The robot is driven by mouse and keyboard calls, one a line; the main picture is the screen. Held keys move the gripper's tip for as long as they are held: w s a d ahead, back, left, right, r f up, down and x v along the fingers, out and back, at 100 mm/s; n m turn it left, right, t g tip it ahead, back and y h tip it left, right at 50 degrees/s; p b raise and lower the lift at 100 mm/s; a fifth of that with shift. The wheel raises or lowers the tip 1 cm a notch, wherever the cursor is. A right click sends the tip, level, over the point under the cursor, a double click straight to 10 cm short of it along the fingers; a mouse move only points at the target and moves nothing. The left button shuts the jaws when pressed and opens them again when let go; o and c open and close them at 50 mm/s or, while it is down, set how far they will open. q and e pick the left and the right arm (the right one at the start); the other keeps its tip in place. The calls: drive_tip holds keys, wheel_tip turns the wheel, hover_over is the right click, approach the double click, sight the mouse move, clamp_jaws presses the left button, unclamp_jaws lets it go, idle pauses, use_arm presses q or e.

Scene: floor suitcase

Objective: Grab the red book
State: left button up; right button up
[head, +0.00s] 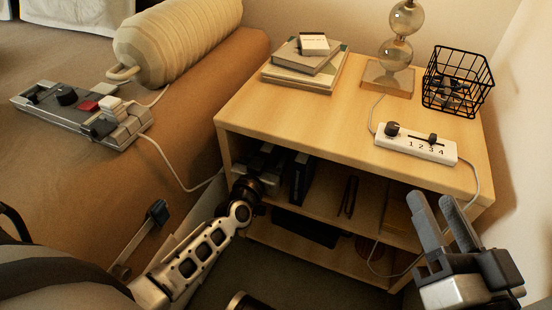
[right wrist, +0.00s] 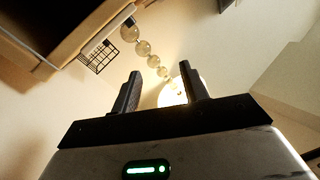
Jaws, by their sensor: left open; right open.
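I cannot make out a clearly red book in either view. In the head view, dark upright books (head: 300,178) stand on the upper shelf of the wooden nightstand (head: 300,120). Slim dark items (head: 348,196) stand to their right, colour unclear. A reddish-brown shape (head: 366,246) shows dimly lower down. My left gripper (head: 262,160) is open at the shelf's left opening, beside the dark books; its fingertips are partly hidden in shadow. My right gripper (head: 442,222) is open and empty in front of the nightstand's right side; its fingers also show in the right wrist view (right wrist: 163,90).
On the nightstand top are stacked grey-green books (head: 300,72) with a small white box, a lamp (head: 388,78), a wire basket (head: 458,82) and a white control box (head: 415,143) with a hanging cable. A bed with a bolster (head: 180,40) and a switch panel (head: 85,112) is left.

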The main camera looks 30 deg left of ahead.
use_arm(q)
drive_tip(key=c, duration=1.2)
clamp_jaws()
drive_tip(key=shift+r, duration=0.15)
